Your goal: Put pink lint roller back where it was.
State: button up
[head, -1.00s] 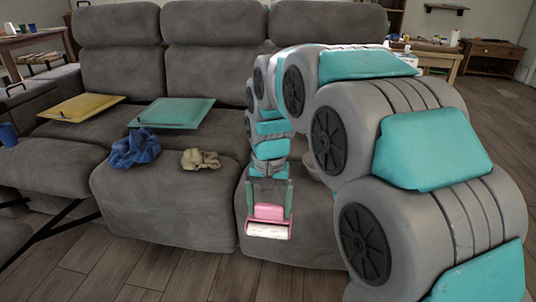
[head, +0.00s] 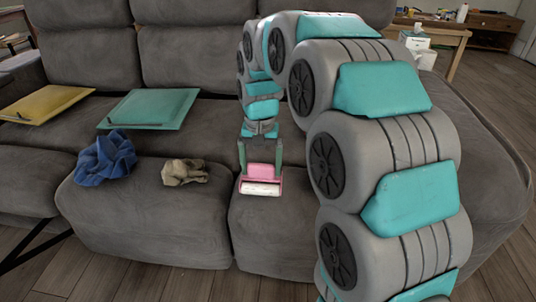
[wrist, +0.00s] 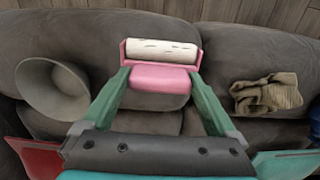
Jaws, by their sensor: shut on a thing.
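The pink lint roller (head: 262,179) has a white roll at its lower end. My gripper (head: 261,160) is shut on it and holds it over the front part of the grey sofa's right seat, roll end toward the front edge. In the wrist view the lint roller (wrist: 160,76) lies between the two green fingers of my gripper (wrist: 162,82), with its white roll pointing toward the sofa's front edge. I cannot tell whether it touches the seat.
On the grey sofa (head: 150,228) lie a beige cloth (head: 184,172), a blue cloth (head: 105,158), a green folder (head: 148,109) and a yellow folder (head: 45,104). A grey bowl-like container (wrist: 52,88) and a red object (wrist: 38,158) show in the wrist view. My arm hides the sofa's right part.

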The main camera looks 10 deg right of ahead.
jog(key=shift+w+d+f+p, duration=0.15)
jog(key=shift+w+d+f, duration=0.6)
jog(key=shift+w, duration=0.9)
jog(key=shift+w+d+f+p, duration=0.2)
jog(key=shift+w+d+f, duration=0.5)
jog(key=shift+w, duration=0.95)
jog(key=shift+w+d+f+p, duration=0.15)
jog(key=shift+w+d+f, duration=0.6)
jog(key=shift+w, duration=0.9)
jog(key=shift+a+f, duration=0.1)
jog(key=shift+f, duration=0.05)
jog(key=o, duration=0.8)
notch_tip(320, 180, up, 12)
jog(key=shift+r, duration=0.1)
